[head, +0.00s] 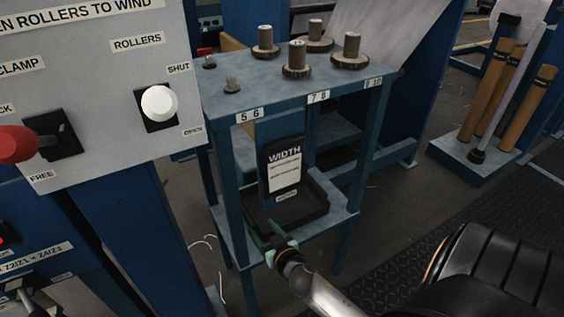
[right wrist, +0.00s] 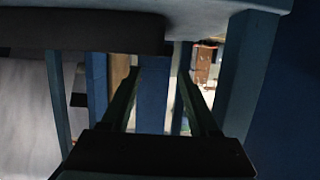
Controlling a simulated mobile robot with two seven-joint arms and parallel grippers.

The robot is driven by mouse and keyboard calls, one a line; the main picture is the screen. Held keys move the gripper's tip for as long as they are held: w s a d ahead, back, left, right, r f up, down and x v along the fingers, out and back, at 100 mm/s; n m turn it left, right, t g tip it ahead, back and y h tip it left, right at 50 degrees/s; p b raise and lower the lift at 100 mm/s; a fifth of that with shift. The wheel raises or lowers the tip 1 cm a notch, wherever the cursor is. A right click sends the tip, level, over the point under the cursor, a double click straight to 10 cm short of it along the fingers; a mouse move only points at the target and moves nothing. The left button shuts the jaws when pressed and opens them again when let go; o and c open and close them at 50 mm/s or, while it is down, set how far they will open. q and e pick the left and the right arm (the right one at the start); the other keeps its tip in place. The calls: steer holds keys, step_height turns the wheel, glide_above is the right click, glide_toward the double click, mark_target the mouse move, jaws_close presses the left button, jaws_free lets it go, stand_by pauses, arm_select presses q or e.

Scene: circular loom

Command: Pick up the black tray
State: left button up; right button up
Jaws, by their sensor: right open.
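The black tray (head: 315,217) sits on the lower shelf of a blue stand, with a black WIDTH card (head: 283,172) upright at its back. My right gripper (head: 267,238) is at the tray's near front-left side, its greenish fingers spread. I cannot tell whether they touch the tray wall. In the right wrist view the open fingers (right wrist: 160,75) have no tray between them. A dark bar (right wrist: 80,32), seemingly the tray's side, shows at upper left there, beside the pale shelf edge (right wrist: 220,12). My left gripper is not in view.
The stand's upper shelf (head: 330,90) carries several round wooden-toned pieces above the tray. Its blue legs (head: 230,190) flank the lower shelf. A grey control panel (head: 90,80) with levers stands close at left. A rack of brown rolls (head: 500,90) is at right.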

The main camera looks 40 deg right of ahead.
mark_target(249, 218)
steer(key=x, duration=0.4)
steer(key=shift+f+b, duration=0.1)
steer(key=shift+b, duration=0.3)
steer(key=w+f+b, duration=0.2)
steer(key=w, duration=0.1)
steer(key=shift+w+d+f, duration=0.1)
steer(key=shift+w+f, duration=0.2)
steer(key=shift+w+d+b, duration=0.1)
steer(key=shift+w+b, duration=0.2)
steer(key=shift+w, duration=0.15)
jaws_close()
stand_by(0.4)
